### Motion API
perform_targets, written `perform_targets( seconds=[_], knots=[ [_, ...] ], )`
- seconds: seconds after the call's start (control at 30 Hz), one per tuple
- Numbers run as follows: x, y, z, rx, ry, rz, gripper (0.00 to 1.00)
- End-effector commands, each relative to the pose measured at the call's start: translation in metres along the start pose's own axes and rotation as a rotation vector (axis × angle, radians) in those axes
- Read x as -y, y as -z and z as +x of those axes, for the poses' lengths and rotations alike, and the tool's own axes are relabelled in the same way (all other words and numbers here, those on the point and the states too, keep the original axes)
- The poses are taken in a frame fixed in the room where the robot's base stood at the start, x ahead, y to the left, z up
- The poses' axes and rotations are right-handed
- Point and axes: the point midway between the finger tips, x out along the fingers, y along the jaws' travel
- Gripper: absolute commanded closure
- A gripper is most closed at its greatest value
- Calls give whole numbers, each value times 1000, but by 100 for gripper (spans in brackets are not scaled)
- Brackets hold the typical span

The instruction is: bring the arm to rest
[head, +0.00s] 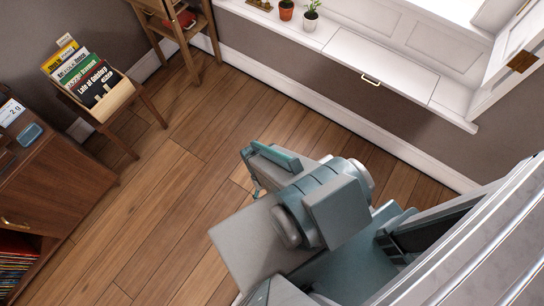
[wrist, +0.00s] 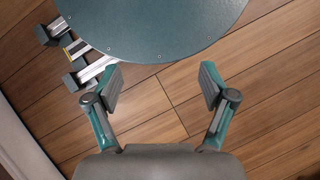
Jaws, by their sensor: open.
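My gripper (wrist: 160,92) is open and empty in the wrist view, its two teal-and-grey fingers spread wide apart. Wooden floor shows between and below the fingers. In the head view my arm is folded close over my own base at the lower right. My gripper (head: 262,172) shows there only partly, at the left end of the arm, above the floor. The rest of it is hidden behind the arm links.
A slanted book stand (head: 110,100) with several books is at the upper left. A wooden cabinet (head: 62,185) stands at the left edge. A white window seat (head: 350,50) with small potted plants runs along the top right wall. The middle floor (head: 170,220) is clear.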

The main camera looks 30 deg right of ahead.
Motion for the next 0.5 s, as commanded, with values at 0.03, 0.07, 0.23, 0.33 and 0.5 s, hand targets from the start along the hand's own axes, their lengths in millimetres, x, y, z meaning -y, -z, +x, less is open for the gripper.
perform_targets(
  seconds=[0.03,0.07,0.23,0.33,0.5],
  knots=[
    [-2,-11,2,26,-17,-31,17],
    [-2,-14,3,36,-24,-45,17],
    [-4,-17,4,50,-33,-63,17],
    [-4,-17,4,48,-32,-61,17],
    [-3,-23,-6,47,-30,-59,17]
  ],
)
